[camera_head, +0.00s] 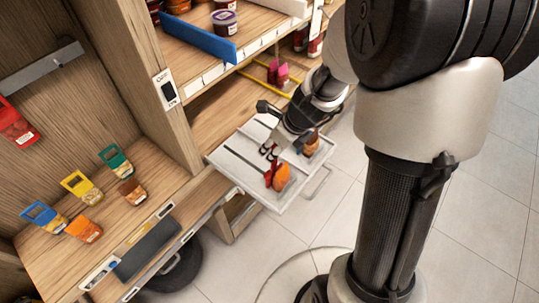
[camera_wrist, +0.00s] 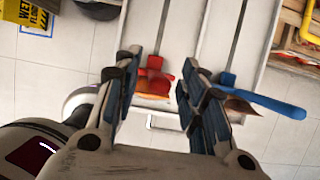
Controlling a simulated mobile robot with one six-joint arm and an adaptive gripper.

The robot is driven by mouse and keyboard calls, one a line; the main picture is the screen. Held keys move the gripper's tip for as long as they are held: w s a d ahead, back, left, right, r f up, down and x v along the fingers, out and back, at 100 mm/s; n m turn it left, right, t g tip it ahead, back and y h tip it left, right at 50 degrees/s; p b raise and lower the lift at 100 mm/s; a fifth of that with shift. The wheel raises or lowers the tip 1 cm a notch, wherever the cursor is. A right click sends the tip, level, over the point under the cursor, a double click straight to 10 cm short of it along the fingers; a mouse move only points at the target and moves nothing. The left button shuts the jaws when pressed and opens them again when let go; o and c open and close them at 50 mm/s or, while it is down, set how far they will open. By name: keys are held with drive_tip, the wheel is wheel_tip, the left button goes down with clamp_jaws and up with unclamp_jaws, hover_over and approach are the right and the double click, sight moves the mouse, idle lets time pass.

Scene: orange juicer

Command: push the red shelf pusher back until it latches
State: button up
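The red shelf pusher (camera_head: 270,173) stands in a slot near the front of a pulled-out white shelf tray (camera_head: 232,166), against an orange package (camera_head: 282,178). In the wrist view the red pusher (camera_wrist: 155,72) shows between the two fingers, nearer the left one, with part of the orange package (camera_wrist: 152,96) below it. My gripper (camera_head: 269,153) is over the tray, just behind the red pusher in the head view. In the wrist view my gripper (camera_wrist: 160,62) has its fingers apart, with nothing clamped. I cannot tell whether a finger touches the pusher.
A blue pusher (camera_wrist: 262,101) lies to the right of the right finger, by a brown package (camera_wrist: 238,106). A wooden upright (camera_head: 130,70) stands left of the tray. Shelves with jars (camera_head: 225,22) and several packages are behind and left. Tiled floor is open in front.

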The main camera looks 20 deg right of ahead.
drive_tip(key=b+x, duration=0.1)
drive_tip(key=x, duration=0.3)
drive_tip(key=shift+c, duration=0.3)
clamp_jaws()
idle(0.5)
